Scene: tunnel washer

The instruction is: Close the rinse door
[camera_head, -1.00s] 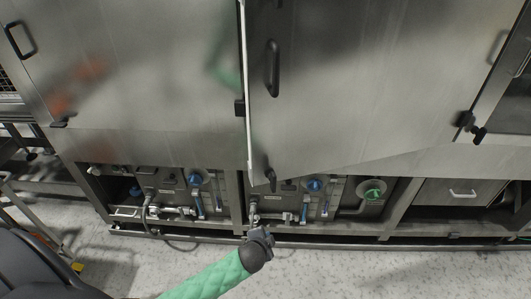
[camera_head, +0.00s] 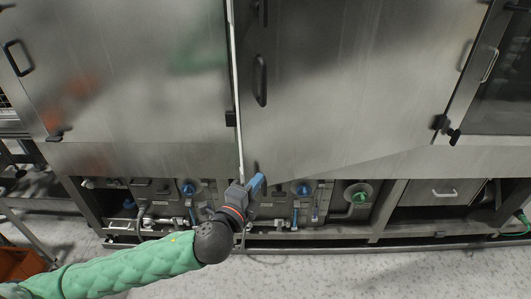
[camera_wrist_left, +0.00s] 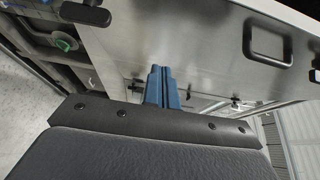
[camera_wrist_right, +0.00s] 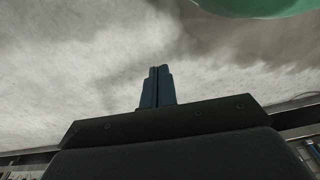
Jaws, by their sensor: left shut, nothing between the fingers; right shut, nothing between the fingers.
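The rinse door appears to be the large steel door (camera_head: 345,75) in the middle of the head view, with a dark vertical handle (camera_head: 261,82). It stands slightly ajar: its bright left edge (camera_head: 237,120) juts out and its lower edge slants. My left gripper (camera_head: 257,184) is shut and empty, its blue fingers at the door's lower left corner; contact cannot be told. These fingers also show in the left wrist view (camera_wrist_left: 162,87), in front of steel panelling. My right gripper (camera_wrist_right: 157,88) is shut and empty in front of a blurred grey surface; it is outside the head view.
A closed-looking steel panel (camera_head: 130,80) with a handle (camera_head: 17,58) stands to the left. Below are pipes, blue valves (camera_head: 302,189) and a green valve (camera_head: 357,194) in a frame. The speckled floor (camera_head: 350,265) in front is clear.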

